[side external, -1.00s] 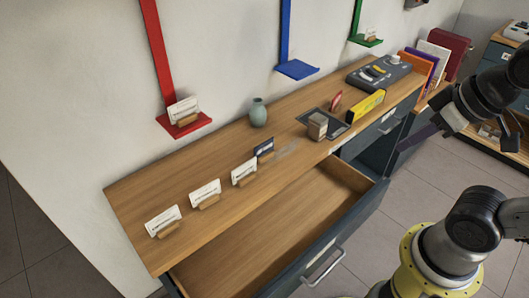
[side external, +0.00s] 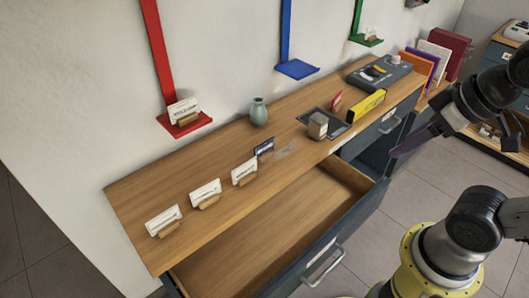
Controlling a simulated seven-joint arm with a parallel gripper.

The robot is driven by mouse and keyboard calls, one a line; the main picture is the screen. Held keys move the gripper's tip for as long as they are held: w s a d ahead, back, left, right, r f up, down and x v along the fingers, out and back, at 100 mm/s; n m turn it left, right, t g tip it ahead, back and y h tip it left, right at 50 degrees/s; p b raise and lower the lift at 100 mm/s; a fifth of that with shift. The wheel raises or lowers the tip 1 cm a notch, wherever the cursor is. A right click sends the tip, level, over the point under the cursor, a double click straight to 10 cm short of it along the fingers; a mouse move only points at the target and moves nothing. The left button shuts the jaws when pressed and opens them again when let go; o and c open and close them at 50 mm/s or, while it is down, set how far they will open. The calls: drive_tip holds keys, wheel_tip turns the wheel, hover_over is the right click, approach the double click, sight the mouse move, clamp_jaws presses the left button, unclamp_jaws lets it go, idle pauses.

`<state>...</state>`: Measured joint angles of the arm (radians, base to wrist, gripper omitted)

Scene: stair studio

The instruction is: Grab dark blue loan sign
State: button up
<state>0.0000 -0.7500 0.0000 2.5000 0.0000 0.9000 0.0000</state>
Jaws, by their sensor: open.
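The dark blue loan sign (side external: 264,146) stands in a small holder on the wooden counter top, at the far end of a row of signs. It is upright, and its lettering is too small to read. My gripper (side external: 398,150) is at the right, in front of the cabinet, well apart from the sign. It is open and holds nothing visible; its fingers show only partly.
White cards (side external: 205,193) in wooden holders stand in a row left of the sign. An open, empty drawer (side external: 270,235) juts out in front. Coloured shelves (side external: 297,69) hang on the wall.

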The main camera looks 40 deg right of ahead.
drive_tip(key=shift+o, duration=0.2)
drive_tip(key=w+r+n, duration=0.8)
drive_tip(key=w+n, duration=0.1)
drive_tip(key=n+g, duration=0.6)
drive_tip(key=n, duration=0.3)
hover_over(263, 154)
wheel_tip(263, 154, down, 28)
drive_tip(key=shift+d+f, duration=0.1)
drive_tip(key=shift+w+f, duration=0.15)
drive_tip(key=shift+f, duration=2.7)
